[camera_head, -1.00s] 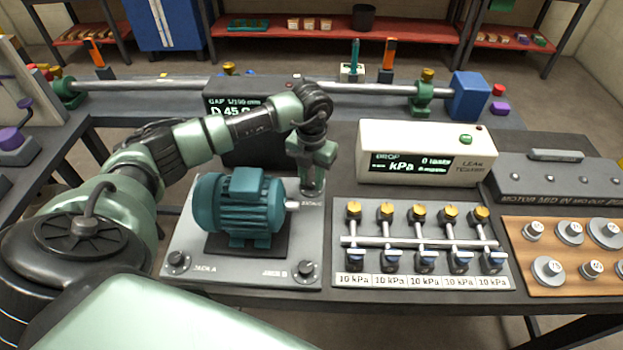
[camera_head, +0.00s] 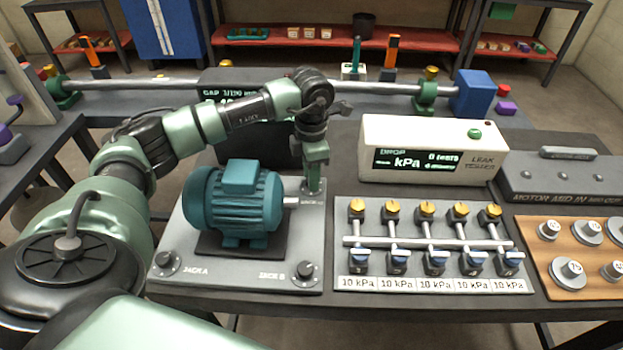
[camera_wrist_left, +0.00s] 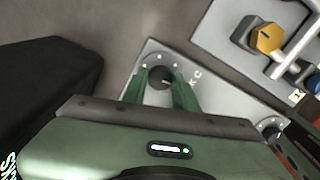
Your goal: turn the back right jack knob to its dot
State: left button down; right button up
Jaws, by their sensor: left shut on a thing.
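The back right jack knob (camera_wrist_left: 160,78) is a dark round knob on a pale dial, on the grey motor base plate (camera_head: 185,225). In the left wrist view it sits between the two green fingers of my left gripper (camera_wrist_left: 160,92), which is shut on it. A pale mark shows on its top and small dots ring the dial; which dot is the target I cannot tell. In the head view my left gripper (camera_head: 314,187) points down at the plate's back right corner and hides the knob. The teal motor (camera_head: 235,200) stands on the plate just left of the gripper.
Front knobs jack A (camera_head: 165,260) and jack B (camera_head: 305,271) sit on the plate. A black gap display (camera_head: 225,93) stands behind, partly hidden by my arm. A valve panel (camera_head: 430,285) and a white leak tester (camera_head: 432,150) are to the right.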

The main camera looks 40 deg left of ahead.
pick_arm(q)
jog(key=shift+m, duration=0.6)
jog(key=shift+b, duration=0.3)
jog(key=c, duration=1.1)
grip_release()
jog(key=shift+r, duration=0.1)
notch_tip(320, 180, up, 8)
jog(key=shift+f+b, duration=0.15)
jog(key=shift+b, duration=0.35)
